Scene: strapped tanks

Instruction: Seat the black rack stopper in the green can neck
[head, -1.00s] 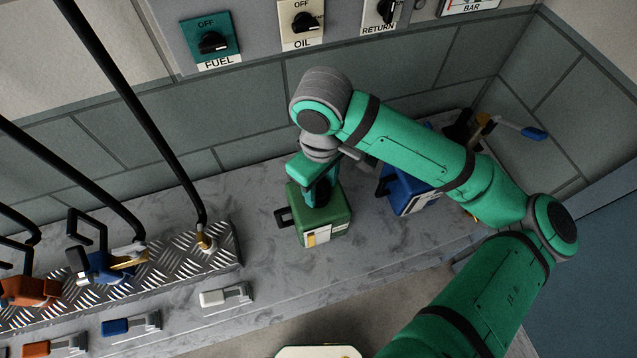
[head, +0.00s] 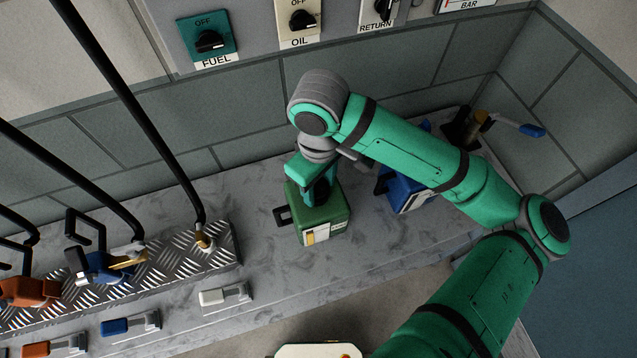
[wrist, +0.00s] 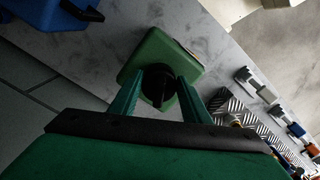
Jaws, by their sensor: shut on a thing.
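The green can (head: 322,221) stands on the grey bench, with a label on its front and a dark handle at its left side. It also shows in the wrist view (wrist: 150,50). My gripper (head: 318,192) is right over the can's top, pointing down. In the wrist view its two green fingers (wrist: 158,95) are shut on the black stopper (wrist: 158,85), which lies over the can's neck. The neck is hidden beneath the stopper, so I cannot tell whether the stopper is inside it or just above. In the head view my gripper mostly covers the stopper.
A blue can (head: 405,192) stands just right of the green can, partly behind my arm. A tread-plate rack (head: 170,268) with hoses and nozzles is at the left. A white-tipped switch (head: 225,297) lies at the front edge. The wall with knobs is behind.

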